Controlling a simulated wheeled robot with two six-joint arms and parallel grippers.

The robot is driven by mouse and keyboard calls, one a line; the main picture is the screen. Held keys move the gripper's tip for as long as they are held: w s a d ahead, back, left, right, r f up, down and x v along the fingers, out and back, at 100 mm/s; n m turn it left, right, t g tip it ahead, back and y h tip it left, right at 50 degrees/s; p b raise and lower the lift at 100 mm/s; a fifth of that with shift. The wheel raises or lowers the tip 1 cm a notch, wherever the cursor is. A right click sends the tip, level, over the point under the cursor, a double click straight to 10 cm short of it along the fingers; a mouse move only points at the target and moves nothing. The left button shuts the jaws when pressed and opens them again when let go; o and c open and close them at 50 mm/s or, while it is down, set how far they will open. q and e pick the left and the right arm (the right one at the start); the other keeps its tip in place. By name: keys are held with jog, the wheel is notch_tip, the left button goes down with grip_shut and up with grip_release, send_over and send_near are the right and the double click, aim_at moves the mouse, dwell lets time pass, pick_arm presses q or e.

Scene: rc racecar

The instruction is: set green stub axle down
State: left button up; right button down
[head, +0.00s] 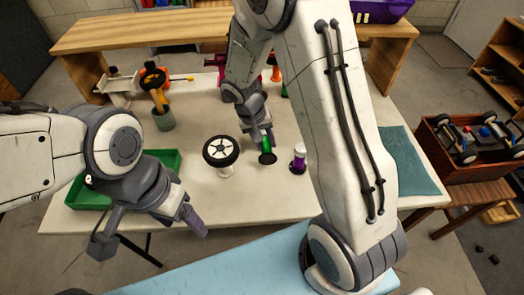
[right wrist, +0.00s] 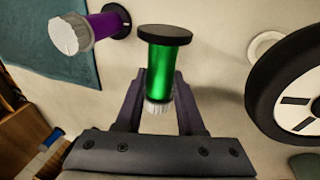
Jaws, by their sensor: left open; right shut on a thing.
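The green stub axle (head: 266,144) has a black disc at one end and a pale ribbed cap at the other. My right gripper (head: 260,131) is shut on it; in the right wrist view the green axle (right wrist: 160,70) stands between the two fingers (right wrist: 158,100), black disc pointing away from the palm. In the head view the disc is at the bottom, close to the white table (head: 240,200); I cannot tell whether it touches. My left gripper (head: 192,215) is open and empty near the table's front edge.
A purple stub axle (head: 298,160) with a white cap stands to the right. A wheel (head: 220,151) sits on a white stand to the left.

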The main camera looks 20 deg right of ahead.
aim_at(265, 150)
jog(key=shift+f, duration=1.95)
jog(key=shift+b, duration=0.3)
jog(key=shift+f, duration=0.15)
jog(key=c, duration=0.5)
grip_release()
